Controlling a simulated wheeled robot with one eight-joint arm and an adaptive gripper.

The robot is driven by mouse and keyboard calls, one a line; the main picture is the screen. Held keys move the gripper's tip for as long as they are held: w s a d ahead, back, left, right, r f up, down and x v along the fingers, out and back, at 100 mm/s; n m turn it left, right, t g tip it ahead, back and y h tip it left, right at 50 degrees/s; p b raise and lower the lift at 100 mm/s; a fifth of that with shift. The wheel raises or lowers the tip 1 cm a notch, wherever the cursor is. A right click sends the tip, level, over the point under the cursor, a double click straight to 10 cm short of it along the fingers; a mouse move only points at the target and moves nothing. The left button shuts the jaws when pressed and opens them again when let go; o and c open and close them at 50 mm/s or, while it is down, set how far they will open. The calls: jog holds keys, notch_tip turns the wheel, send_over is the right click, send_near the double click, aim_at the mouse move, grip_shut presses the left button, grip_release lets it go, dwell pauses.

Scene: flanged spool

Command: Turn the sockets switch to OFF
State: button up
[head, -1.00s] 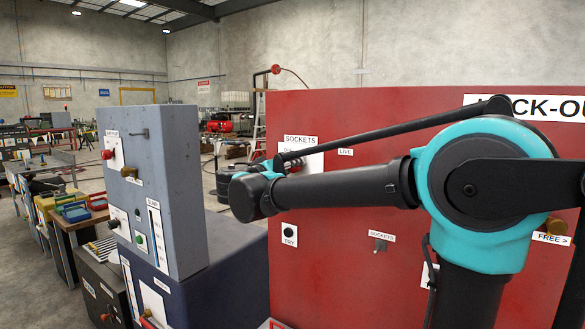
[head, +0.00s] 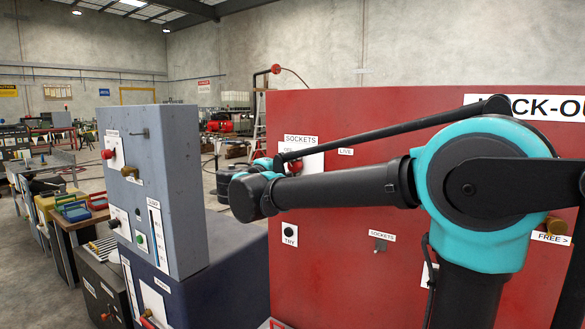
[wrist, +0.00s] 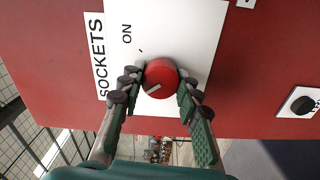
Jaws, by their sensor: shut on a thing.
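The sockets switch is a red round knob (wrist: 161,78) on a white plate (wrist: 190,35) on the red board. A pale pointer line on the knob slants to the lower left in the wrist view, away from the ON label (wrist: 126,33). The OFF side of the plate is hidden behind a finger there. My gripper (wrist: 160,85) is shut on the knob, one finger on each side. In the head view the knob (head: 295,165) shows partly behind my arm, and the SOCKETS label (head: 300,140) is above it.
The red lock-out board (head: 340,270) carries a TRY button (head: 289,230), a LIVE label (head: 345,151) and a lower SOCKETS label (head: 382,236). A grey cabinet (head: 175,190) stands left of the board. A brass-coloured part (head: 555,225) is at the right.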

jog(key=shift+n, duration=0.4)
jog(key=o, duration=1.2)
jog(key=shift+c, duration=0.2)
jog(key=shift+s+a, duration=0.1)
jog(key=v, duration=1.2)
